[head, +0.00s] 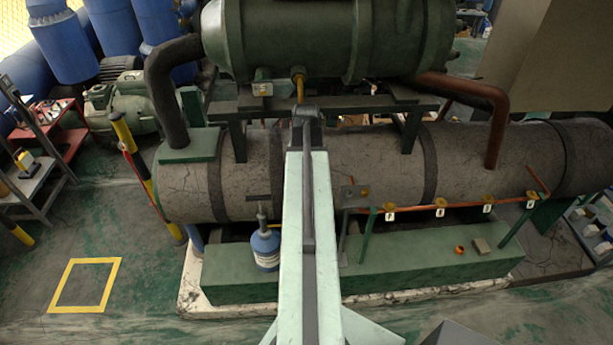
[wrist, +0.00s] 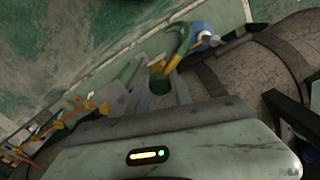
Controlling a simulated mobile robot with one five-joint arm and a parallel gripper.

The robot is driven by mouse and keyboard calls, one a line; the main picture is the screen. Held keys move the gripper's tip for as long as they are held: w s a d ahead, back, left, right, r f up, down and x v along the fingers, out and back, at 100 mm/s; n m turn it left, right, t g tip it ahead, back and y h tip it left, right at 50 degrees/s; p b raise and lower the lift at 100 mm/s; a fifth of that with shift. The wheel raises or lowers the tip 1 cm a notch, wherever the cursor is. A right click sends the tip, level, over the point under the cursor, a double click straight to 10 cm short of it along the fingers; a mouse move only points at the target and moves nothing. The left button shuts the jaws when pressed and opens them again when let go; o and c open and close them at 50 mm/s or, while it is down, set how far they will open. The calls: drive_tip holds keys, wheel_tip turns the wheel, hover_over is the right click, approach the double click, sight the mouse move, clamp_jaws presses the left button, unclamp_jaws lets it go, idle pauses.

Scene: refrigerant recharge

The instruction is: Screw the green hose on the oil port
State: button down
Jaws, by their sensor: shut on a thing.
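The green hose shows in the wrist view as a curved loop (wrist: 183,42), with its dark green end (wrist: 159,83) between my fingers. My gripper (wrist: 161,88) is shut on this end. In the head view my own arm hides the hose, and the gripper's fingers cannot be made out. A brass fitting (head: 298,76) sits on the underside of the upper green vessel (head: 330,38), just above the far end of my arm. I cannot tell whether it is the oil port. No joint between hose and port is visible.
A blue bottle (head: 265,250) stands on the green base (head: 390,267), left of my arm. Several labelled brass valves (head: 440,203) line an orange pipe before the large grey cylinder (head: 380,155). An orange cap (head: 459,250) lies on the base. Floor at left is clear around a yellow-outlined square (head: 85,259).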

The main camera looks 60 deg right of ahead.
drive_tip(key=shift+w, duration=0.1)
drive_tip(key=shift+m, duration=1.1)
drive_tip(key=c, duration=1.6)
unclamp_jaws()
drive_tip(key=shift+a+m, duration=0.1)
drive_tip(key=shift+m, duration=0.3)
drive_tip(key=o, duration=0.5)
drive_tip(key=shift+w+f, duration=0.1)
drive_tip(key=shift+o, duration=0.2)
wheel_tip(320, 180, up, 8)
drive_tip(key=p, duration=0.8)
drive_tip(key=shift+f, duration=0.1)
